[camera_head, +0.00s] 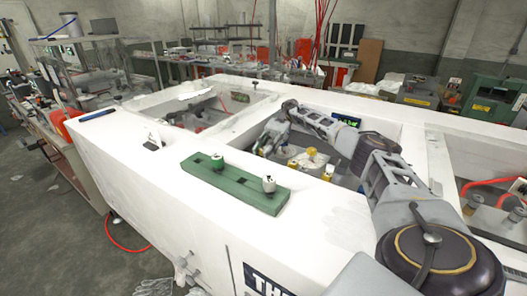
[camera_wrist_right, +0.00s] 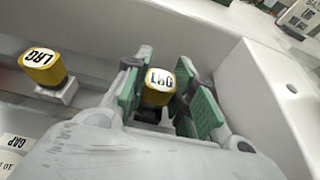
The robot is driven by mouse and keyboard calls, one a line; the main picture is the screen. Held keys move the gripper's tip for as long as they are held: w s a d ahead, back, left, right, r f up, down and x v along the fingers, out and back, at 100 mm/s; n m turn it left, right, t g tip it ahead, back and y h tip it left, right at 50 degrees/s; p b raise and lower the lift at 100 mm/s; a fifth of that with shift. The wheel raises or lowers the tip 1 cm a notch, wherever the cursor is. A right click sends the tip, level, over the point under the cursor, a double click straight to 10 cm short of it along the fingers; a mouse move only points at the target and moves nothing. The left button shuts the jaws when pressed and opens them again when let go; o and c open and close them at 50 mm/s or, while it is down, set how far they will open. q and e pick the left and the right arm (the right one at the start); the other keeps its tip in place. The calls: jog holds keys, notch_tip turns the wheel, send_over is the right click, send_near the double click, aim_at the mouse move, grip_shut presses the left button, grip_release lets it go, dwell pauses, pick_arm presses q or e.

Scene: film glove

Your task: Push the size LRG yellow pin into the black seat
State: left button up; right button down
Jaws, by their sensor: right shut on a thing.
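A yellow pin (camera_wrist_right: 158,93) with a white top marked LRG sits between the green pads of my right gripper (camera_wrist_right: 160,100), which is shut on it. A second LRG yellow pin (camera_wrist_right: 42,70) stands tilted in the picture on a small pale block, left of the gripper. In the head view my right gripper (camera_head: 266,146) is low inside the white frame, left of several yellow pieces (camera_head: 313,152); the held pin cannot be made out there. I cannot clearly pick out the black seat. My left gripper is not in view.
A white wall (camera_wrist_right: 272,95) rises close to the right of the gripper in the wrist view. A GAP label (camera_wrist_right: 14,143) lies lower left.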

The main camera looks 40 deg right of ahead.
jog(key=shift+f+b, duration=0.35)
jog(key=shift+f, duration=0.15)
jog(key=shift+r+p, duration=0.4)
jog(key=shift+r, duration=0.05)
jog(key=shift+r, duration=0.35)
jog(key=shift+r+p, duration=0.3)
jog(key=shift+p, duration=0.35)
dwell(1.5)
jog(key=shift+f+b, duration=0.9)
jog(key=shift+f, duration=0.2)
dwell(0.7)
jog(key=c, duration=1.1)
grip_release()
jog(key=shift+r, duration=0.1)
